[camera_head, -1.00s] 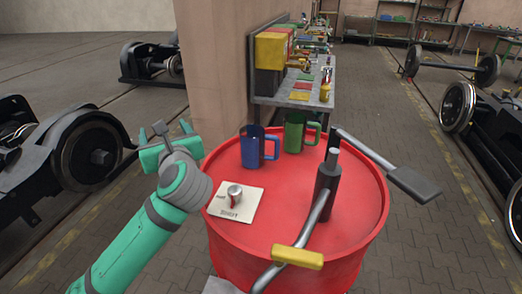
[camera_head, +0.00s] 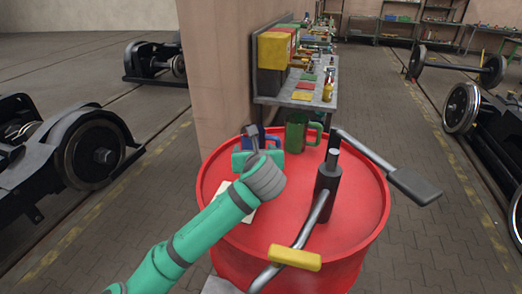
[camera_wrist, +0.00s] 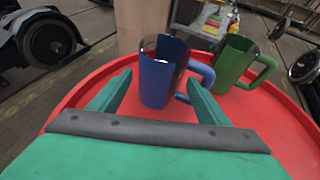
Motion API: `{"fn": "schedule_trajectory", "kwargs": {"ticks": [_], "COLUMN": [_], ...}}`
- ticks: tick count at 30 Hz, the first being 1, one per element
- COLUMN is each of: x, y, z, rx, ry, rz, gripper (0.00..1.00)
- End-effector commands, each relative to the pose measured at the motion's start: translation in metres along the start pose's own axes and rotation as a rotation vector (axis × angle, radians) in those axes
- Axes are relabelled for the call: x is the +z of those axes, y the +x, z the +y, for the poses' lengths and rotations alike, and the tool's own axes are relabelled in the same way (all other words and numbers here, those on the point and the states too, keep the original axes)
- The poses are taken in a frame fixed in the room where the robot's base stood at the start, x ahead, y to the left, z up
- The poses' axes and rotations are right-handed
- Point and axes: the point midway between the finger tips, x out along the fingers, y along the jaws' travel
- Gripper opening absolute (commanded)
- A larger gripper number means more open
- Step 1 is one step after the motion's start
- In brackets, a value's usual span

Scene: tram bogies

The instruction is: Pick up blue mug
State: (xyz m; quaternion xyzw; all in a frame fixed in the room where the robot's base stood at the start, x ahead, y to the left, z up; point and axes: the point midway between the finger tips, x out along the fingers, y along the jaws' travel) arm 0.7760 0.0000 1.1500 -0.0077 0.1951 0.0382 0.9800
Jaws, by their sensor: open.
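The blue mug (camera_wrist: 158,82) stands upright on the red drum (camera_head: 330,240), its handle toward the right in the wrist view. In the head view, only parts of the blue mug (camera_head: 270,141) show behind my gripper. My gripper (camera_wrist: 153,92) is open, its two green fingers pointing at the mug. The left finger lies to the mug's left; the right finger lies to its right, near the handle. Whether the fingers touch the mug I cannot tell. In the head view my gripper (camera_head: 258,150) is over the drum's far left part.
A green mug (camera_head: 297,134) stands just right of the blue mug. A white card (camera_head: 240,212) lies partly hidden under my arm. A dark post tool with a yellow-gripped crank (camera_head: 328,190) stands on the right of the drum. A pillar (camera_head: 225,80) rises behind.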

Motion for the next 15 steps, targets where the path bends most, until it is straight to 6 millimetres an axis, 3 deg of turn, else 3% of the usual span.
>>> {"fn": "schedule_trajectory", "kwargs": {"ticks": [15], "x": [0.000], "y": [0.052], "z": [-0.003], "rx": [0.001], "ry": [-0.001], "rz": [0.000], "gripper": [0.70]}}
